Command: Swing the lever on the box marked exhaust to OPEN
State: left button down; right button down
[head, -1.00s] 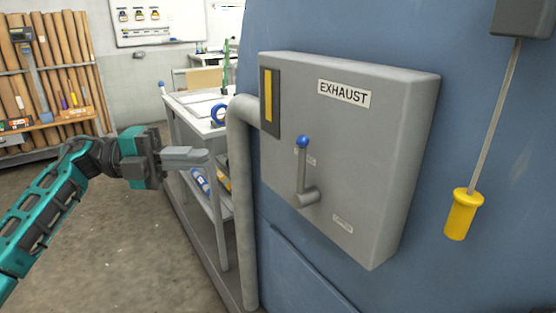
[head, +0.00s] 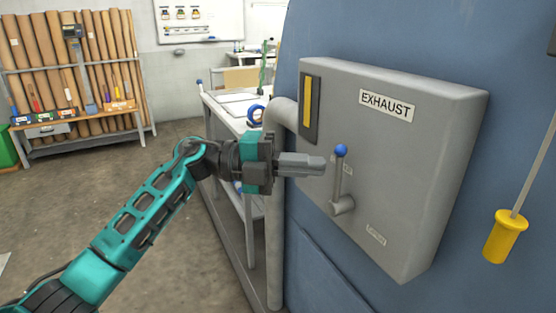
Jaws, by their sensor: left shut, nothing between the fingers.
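The grey box marked EXHAUST (head: 420,170) is mounted on a blue curved wall. Its lever (head: 340,180) has a blue ball on top and a grey pivot at the bottom, and it stands upright. Two small labels are on the face, one behind the lever and one at the lower right; their words are too small to read. My left gripper (head: 318,165) is shut and empty, pointing right, with its tips just left of the lever, a little below the ball. I cannot tell whether they touch the lever. My right gripper is not in view.
A grey pipe (head: 275,220) runs down left of the box, behind my left gripper. A yellow pull handle (head: 505,237) hangs to the right. A workbench (head: 235,123) stands behind the pipe. A rack of brown rolls (head: 75,60) is at the far left. The floor between is clear.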

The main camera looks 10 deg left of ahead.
pick_arm(q)
jog(key=shift+d, duration=0.65)
